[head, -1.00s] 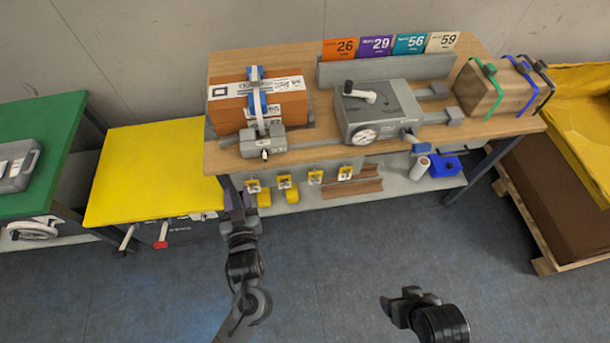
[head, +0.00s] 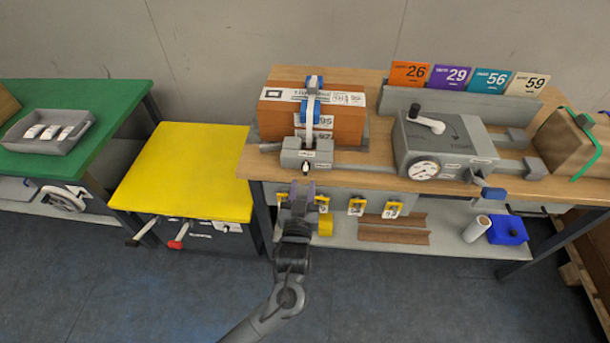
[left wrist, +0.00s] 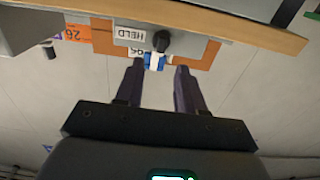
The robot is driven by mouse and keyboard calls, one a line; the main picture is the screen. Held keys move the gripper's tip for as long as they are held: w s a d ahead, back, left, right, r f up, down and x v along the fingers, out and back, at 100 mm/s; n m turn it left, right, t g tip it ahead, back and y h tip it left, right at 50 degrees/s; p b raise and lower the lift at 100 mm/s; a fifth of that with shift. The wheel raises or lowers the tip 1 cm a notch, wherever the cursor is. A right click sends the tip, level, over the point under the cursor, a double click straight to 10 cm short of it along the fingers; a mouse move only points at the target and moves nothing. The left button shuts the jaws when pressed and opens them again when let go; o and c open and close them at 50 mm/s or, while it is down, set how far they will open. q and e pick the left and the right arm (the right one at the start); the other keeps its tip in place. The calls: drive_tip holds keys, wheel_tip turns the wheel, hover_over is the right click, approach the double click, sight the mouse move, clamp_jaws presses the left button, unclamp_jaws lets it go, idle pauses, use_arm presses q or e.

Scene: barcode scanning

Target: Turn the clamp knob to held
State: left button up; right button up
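The clamp knob is a small black knob (head: 305,167) on the front of the grey clamp block (head: 291,155) at the bench's front edge. A blue-and-white clamp arm (head: 309,118) rises from this block against the orange-brown carton (head: 348,124). In the left wrist view the black knob (left wrist: 161,41) sits beside a "HELD" label (left wrist: 130,34). My left gripper (head: 301,188) is just in front of and below the knob in the head view. Its fingers (left wrist: 157,82) are open and empty, apart from the knob, which shows beyond the gap. My right gripper is out of view.
A grey machine (head: 440,145) with a crank and dial stands right of the carton. Numbered cards (head: 452,77) stand behind it. A yellow table (head: 185,170) stands left. Open floor lies in front.

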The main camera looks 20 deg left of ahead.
sight(305, 171)
use_arm(q)
drive_tip(key=shift+b+x, duration=0.7)
drive_tip(key=shift+x, duration=2.25)
clamp_jaws()
